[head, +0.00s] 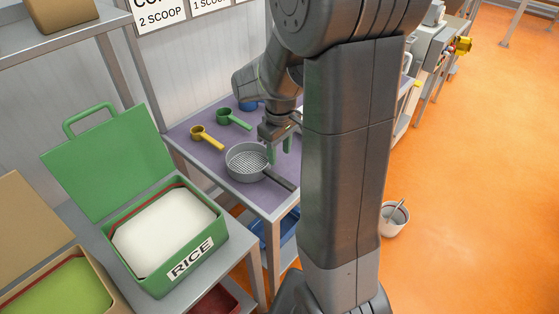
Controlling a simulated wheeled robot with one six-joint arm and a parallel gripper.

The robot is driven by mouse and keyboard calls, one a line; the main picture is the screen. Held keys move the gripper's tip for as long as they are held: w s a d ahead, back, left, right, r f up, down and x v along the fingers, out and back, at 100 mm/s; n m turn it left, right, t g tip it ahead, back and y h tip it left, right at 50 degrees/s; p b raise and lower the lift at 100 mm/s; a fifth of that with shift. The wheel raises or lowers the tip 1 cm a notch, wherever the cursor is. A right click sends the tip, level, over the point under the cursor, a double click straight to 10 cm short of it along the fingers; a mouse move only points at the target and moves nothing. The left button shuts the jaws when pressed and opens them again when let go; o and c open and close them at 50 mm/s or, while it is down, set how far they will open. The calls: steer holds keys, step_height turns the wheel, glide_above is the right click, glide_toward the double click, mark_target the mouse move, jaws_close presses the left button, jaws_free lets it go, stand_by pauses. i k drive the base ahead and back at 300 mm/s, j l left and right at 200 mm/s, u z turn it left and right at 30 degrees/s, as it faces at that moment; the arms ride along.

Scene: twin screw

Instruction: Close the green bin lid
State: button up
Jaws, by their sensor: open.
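The green bin (152,278) stands on a metal table at the lower left, labelled RICE and filled with white contents. Its green lid (112,165) stands open, tilted back behind the bin, with a handle (88,118) on its top edge. My gripper (279,155) is open above the purple table, to the right of the bin and well apart from the lid. It is beside a grey sieve (247,162); my arm partly hides the area, and I cannot tell whether they touch.
A yellow scoop (205,137) and a green scoop (233,118) lie on the purple table (185,150). A tan bin (75,265) with green contents and an open lid stands left of the green bin. A white bucket (393,222) is on the orange floor.

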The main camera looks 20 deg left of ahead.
mark_target(103, 168)
steer(key=u, duration=2.55)
